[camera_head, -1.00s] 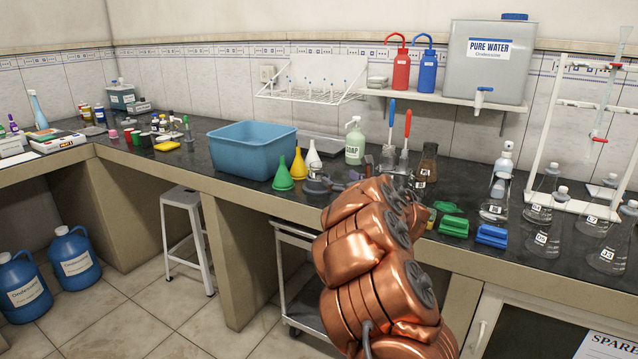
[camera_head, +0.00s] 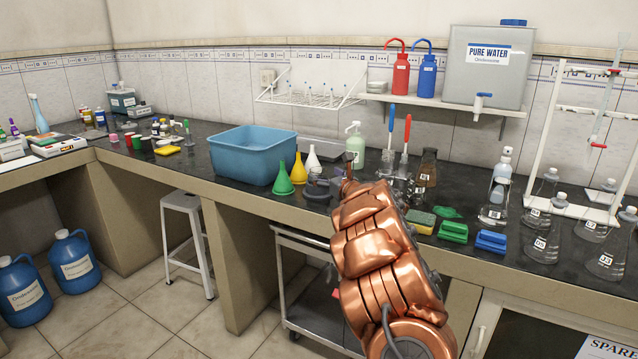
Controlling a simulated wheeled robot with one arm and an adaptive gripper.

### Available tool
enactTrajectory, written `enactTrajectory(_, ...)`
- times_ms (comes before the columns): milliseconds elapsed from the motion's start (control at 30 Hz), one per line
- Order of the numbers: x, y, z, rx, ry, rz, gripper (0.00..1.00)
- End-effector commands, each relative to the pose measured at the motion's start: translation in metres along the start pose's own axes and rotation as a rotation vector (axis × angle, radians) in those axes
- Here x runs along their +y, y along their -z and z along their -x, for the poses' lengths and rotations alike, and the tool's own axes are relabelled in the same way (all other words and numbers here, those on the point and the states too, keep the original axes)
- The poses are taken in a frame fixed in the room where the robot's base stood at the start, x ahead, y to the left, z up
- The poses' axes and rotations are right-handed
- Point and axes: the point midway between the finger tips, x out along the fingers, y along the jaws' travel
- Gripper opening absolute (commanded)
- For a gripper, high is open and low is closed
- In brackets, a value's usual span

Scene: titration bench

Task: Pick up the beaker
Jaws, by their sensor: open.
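My copper arm reaches up over the front edge of the bench. Only a small dark part of my gripper (camera_head: 347,172) shows beyond the arm, just right of a dark grey bowl-like vessel (camera_head: 317,188). The gripper is open; its fingertips are mostly hidden by the arm. I cannot make out a beaker for certain; it may be hidden behind the arm, or be too small to tell among the glassware.
A blue basin (camera_head: 252,155), green funnel (camera_head: 283,182) and yellow funnel (camera_head: 299,167) stand left of the gripper. A soap bottle (camera_head: 355,146) is behind it. A brown bottle (camera_head: 426,172), sponge (camera_head: 420,220) and several flasks (camera_head: 545,240) are to the right.

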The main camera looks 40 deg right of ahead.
Motion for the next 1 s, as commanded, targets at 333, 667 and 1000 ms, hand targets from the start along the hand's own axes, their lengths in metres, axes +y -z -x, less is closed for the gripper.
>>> enactTrajectory(333,0.001,-0.002,-0.035,-0.003,-0.003,-0.001,0.89)
enactTrajectory(667,0.000,-0.002,-0.040,-0.002,-0.001,0.001,0.89)
enactTrajectory(1000,0.000,-0.002,-0.040,-0.002,-0.001,0.000,0.55)
